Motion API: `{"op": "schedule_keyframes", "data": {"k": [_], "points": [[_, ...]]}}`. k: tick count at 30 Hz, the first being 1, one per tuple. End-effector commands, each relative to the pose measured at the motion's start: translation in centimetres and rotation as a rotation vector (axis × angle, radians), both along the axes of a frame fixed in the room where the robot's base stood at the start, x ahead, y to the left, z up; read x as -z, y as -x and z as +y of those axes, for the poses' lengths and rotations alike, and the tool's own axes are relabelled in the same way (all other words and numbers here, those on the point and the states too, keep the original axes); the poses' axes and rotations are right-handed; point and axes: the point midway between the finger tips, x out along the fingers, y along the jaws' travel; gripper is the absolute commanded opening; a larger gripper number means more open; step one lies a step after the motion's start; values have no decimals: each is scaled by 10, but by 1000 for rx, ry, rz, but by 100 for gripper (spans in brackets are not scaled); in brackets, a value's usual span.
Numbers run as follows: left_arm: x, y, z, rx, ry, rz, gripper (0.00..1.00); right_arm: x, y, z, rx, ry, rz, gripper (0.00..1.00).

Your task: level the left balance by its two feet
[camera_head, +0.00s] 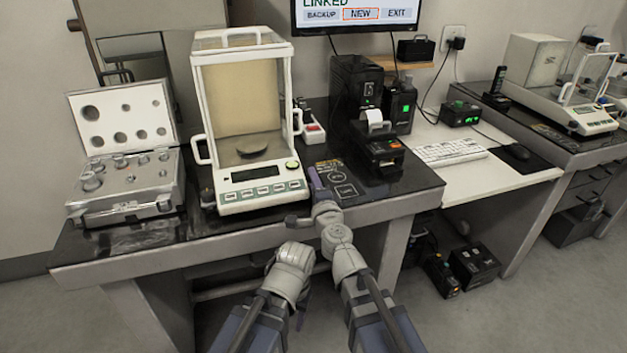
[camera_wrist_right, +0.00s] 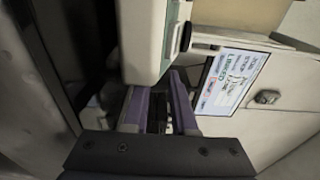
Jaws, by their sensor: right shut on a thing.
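The left balance (camera_head: 262,195) is a white unit with a glass draft shield, a round pan (camera_head: 258,146) and a dark display. It stands on the left table. A small round yellow-green dial (camera_head: 292,165) sits at its front right; I cannot read a bubble in it. My right gripper (camera_head: 315,180) is at the balance's front right corner, low by the table top. In the right wrist view its purple fingers (camera_wrist_right: 158,108) reach under the pale balance housing (camera_wrist_right: 150,45), shut on a dark foot, mostly hidden.
An open case of weights (camera_head: 125,190) stands left of the balance. A black printer (camera_head: 378,150) and a dark mat (camera_head: 345,180) lie to the right. The dark table's front edge (camera_head: 245,240) runs under my right arm. A keyboard (camera_head: 450,150) is further right.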

Motion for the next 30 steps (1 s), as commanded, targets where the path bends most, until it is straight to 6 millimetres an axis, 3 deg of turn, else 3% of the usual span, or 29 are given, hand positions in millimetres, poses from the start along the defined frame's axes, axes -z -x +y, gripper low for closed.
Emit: {"op": "schedule_keyframes", "data": {"k": [8,9,17,30], "points": [[0,0,0,0,0,0,50,0,0,0,0,0,0,0],[0,0,0,0,0,0,50,0,0,0,0,0,0,28],[0,0,0,0,0,0,50,0,0,0,0,0,0,55],[0,0,0,0,0,0,50,0,7,-5,0,0,0,55]]}}
